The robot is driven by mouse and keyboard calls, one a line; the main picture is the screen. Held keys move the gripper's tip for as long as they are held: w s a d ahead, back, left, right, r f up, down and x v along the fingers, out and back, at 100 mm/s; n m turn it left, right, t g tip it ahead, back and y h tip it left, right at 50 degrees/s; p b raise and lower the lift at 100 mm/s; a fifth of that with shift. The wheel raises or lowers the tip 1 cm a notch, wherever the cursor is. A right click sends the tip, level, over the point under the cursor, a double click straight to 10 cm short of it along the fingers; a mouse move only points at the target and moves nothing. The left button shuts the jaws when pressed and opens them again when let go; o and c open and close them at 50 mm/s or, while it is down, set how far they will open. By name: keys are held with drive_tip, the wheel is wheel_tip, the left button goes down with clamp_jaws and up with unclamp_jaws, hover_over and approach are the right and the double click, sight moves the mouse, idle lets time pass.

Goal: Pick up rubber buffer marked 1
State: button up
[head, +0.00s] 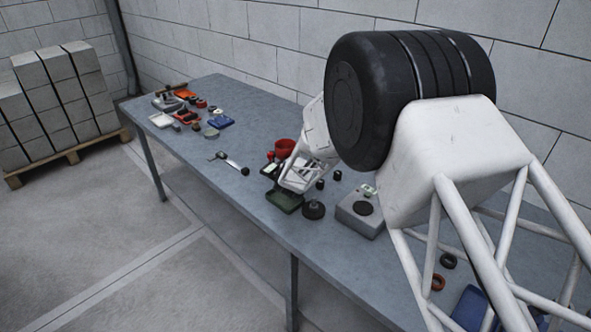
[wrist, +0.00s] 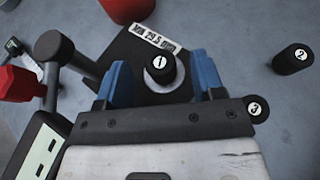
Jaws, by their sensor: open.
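The rubber buffer marked 1 (wrist: 161,68) is a short black cylinder with a white label on its top. In the wrist view it stands upright over a pale round spot on a dark plate (wrist: 128,52) labelled "Min 29.5 mm". My gripper (wrist: 164,78) is open, with one blue finger to the left of buffer 1 and one to the right, and gaps on both sides. Buffer 2 (wrist: 293,61) stands to the right. Buffer 3 (wrist: 257,108) is close beside the right of my gripper. In the head view my arm hides buffer 1.
A dark device with a round-ended lever (wrist: 57,47) and a red part (wrist: 20,92) are close on the left. A red cup (head: 284,147) stands behind. A grey box (head: 360,217) is to the right.

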drive_tip(key=shift+w+f, duration=0.2)
drive_tip(key=shift+w, duration=0.25)
idle(0.3)
drive_tip(key=c, duration=1.1)
drive_tip(key=shift+o, duration=0.2)
drive_tip(key=shift+r, duration=0.7)
wheel_tip(320, 180, up, 2)
drive_tip(key=shift+r, duration=0.1)
drive_tip(key=s+d, duration=0.1)
drive_tip(key=s, duration=0.4)
drive_tip(key=s+d+r, duration=0.1)
drive_tip(key=s, duration=0.4)
drive_tip(key=s+d, duration=0.1)
drive_tip(key=s, duration=0.4)
drive_tip(key=shift+s+r, duration=0.2)
drive_tip(key=shift+s, duration=0.2)
